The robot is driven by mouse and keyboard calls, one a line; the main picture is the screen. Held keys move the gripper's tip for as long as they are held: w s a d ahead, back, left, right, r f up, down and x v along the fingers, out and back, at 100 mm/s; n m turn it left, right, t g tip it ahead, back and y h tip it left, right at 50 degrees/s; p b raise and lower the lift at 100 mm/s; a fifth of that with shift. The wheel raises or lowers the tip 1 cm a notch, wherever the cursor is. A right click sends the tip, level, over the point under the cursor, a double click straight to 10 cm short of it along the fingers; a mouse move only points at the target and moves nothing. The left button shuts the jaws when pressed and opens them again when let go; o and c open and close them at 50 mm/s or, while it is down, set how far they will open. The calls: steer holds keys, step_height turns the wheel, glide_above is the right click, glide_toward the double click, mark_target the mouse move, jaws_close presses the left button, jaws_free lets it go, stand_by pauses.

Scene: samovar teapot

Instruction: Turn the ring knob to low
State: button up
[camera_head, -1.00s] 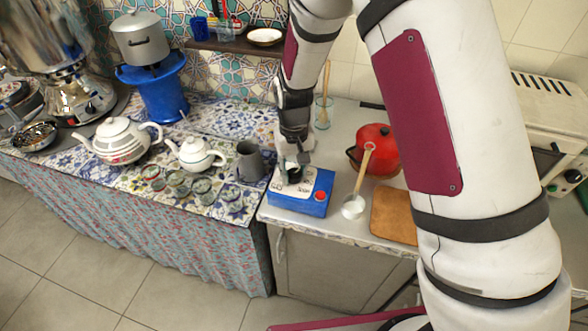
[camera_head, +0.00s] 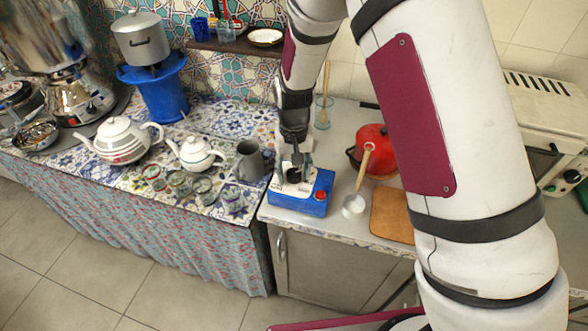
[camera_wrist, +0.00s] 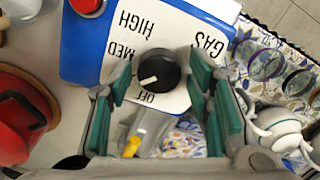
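A black round knob (camera_wrist: 158,70) sits on the white label plate of a blue box (camera_head: 298,203). The plate reads GAS, with HIGH, MED and OFF around the knob. The knob's white mark points to the lower left in the wrist view, between MED and OFF. No LOW label is visible; the left finger covers part of that side. My gripper (camera_wrist: 162,78) is open, with its green-padded fingers on either side of the knob and a visible gap to it. In the head view my gripper (camera_head: 296,167) is over the box and hides much of its top.
A red button (camera_head: 321,196) is on the box's right front corner. A red pot (camera_head: 374,143), a ladle (camera_head: 354,205) and a cutting board (camera_head: 391,215) lie to the right. A grey mug (camera_head: 249,161), small glasses (camera_head: 178,183) and a white teapot (camera_head: 194,153) stand to the left.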

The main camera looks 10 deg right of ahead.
mark_target(294, 173)
steer(key=shift+r, duration=0.1)
step_height(294, 173, up, 12)
stand_by(0.7)
